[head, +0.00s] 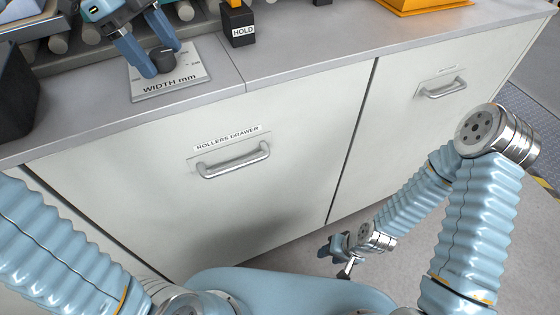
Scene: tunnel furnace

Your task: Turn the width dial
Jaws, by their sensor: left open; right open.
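The width dial (163,60) is a dark round knob on a light plate (172,92) labelled "WIDTH mm", on the counter at the upper left. My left gripper (156,62) is open, with its blue fingers pointing down at the dial, one on each side of it. Whether the fingers touch the knob I cannot tell. Part of the knob is hidden by the fingers. My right gripper (341,259) is open and empty, low in front of the cabinet near the floor, far from the dial.
A dark block labelled "HOLD" (238,24) stands right of the dial plate. A black bin (14,92) is at the left edge, and rollers (88,31) lie behind. Below the counter are the rollers drawer handle (233,161) and another drawer handle (442,88).

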